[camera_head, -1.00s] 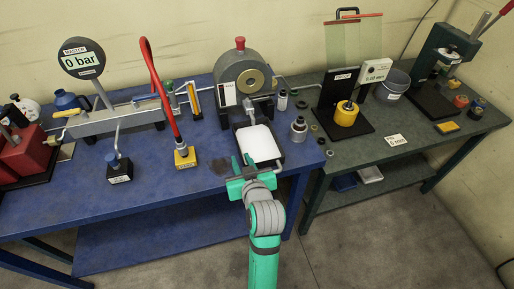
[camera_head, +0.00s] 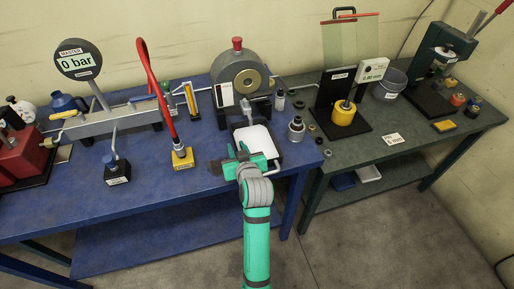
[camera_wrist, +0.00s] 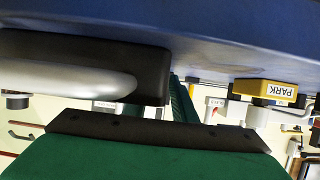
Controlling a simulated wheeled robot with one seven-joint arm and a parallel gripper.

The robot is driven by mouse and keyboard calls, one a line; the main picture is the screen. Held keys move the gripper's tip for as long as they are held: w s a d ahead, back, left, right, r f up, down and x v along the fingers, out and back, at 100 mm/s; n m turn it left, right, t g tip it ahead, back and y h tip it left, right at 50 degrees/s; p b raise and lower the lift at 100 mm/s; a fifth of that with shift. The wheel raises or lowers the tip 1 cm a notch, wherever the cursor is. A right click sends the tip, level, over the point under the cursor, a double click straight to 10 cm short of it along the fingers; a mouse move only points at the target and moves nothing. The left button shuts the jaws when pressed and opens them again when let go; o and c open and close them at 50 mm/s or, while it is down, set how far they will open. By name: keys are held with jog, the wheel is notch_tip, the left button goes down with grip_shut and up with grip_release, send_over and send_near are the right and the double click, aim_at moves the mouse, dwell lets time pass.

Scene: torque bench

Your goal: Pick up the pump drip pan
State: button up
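The pump drip pan (camera_head: 278,153) is a dark shallow tray with a white surface inside, on the blue bench below the grey pump (camera_head: 238,72). A thin handle shows at its front right. My green gripper (camera_head: 240,153) is at the pan's front left edge, overlapping it in the head view. Its fingertips are small and partly hidden there, so its opening and any contact are unclear. In the wrist view a dark block with a rounded grey bar (camera_wrist: 70,80), likely the pan and its handle, lies close above a green finger with a black pad (camera_wrist: 160,130).
A yellow PARK block (camera_head: 182,158) with a red hose and a dark block (camera_head: 117,170) stand left of the pan. A small grey-black fitting (camera_head: 296,128) stands close on its right.

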grip_shut()
jog(key=shift+s, duration=0.1)
dwell(0.6)
jog(key=shift+w, duration=0.2)
jog(key=shift+d, duration=0.35)
jog(key=shift+s+a+r, duration=0.1)
jog(key=shift+s+a, duration=0.1)
jog(key=shift+a, duration=0.3)
